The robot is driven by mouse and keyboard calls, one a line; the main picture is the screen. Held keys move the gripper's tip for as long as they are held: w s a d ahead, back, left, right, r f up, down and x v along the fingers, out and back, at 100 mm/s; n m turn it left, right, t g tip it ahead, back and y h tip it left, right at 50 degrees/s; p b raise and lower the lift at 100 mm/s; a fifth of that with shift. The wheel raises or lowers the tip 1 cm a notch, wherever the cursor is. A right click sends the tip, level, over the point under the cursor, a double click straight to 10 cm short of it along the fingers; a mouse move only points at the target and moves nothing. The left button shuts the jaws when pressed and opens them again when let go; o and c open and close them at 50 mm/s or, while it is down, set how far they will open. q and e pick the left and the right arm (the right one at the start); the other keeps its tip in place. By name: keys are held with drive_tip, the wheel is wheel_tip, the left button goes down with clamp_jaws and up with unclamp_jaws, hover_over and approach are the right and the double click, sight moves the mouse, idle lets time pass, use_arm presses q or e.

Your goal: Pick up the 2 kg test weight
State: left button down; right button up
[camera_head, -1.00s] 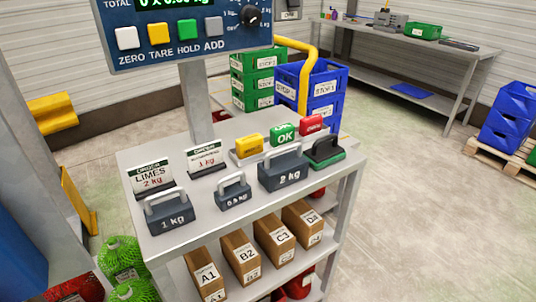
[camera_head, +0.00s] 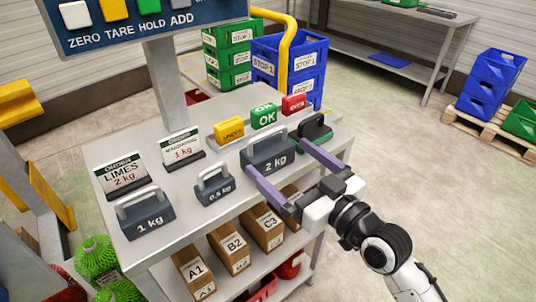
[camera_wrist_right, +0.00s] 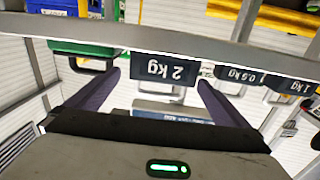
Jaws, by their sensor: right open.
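The 2 kg test weight (camera_head: 276,160) is a dark grey block with a lighter handle on top. It stands upright on the shelf-table at its right part. My right gripper (camera_head: 277,158) is open, its two purple fingers pointing at the weight from the front right. In the head view one fingertip is near the weight's left front and the other near its right side; contact cannot be told. In the right wrist view the weight (camera_wrist_right: 165,70) appears upside down between the fingers, beyond their tips. My left gripper is not in view.
The 0.5 kg weight (camera_head: 215,188) and 1 kg weight (camera_head: 145,216) stand to the left. A green-based black stamp-like object (camera_head: 314,128) is close on the right. Yellow, green (camera_head: 264,116) and red blocks stand behind. Order cards and the scale's post are back left.

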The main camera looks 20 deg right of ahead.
sight(276, 158)
drive_tip(key=shift+w+a, duration=0.15)
drive_tip(key=shift+w, duration=0.15)
drive_tip(key=x, duration=0.3)
drive_tip(key=shift+w+a, duration=0.25)
drive_tip(key=shift+a, duration=0.1)
drive_tip(key=shift+w+a+f, duration=0.1)
drive_tip(key=shift+w+a, duration=0.05)
drive_tip(key=shift+w, duration=0.3)
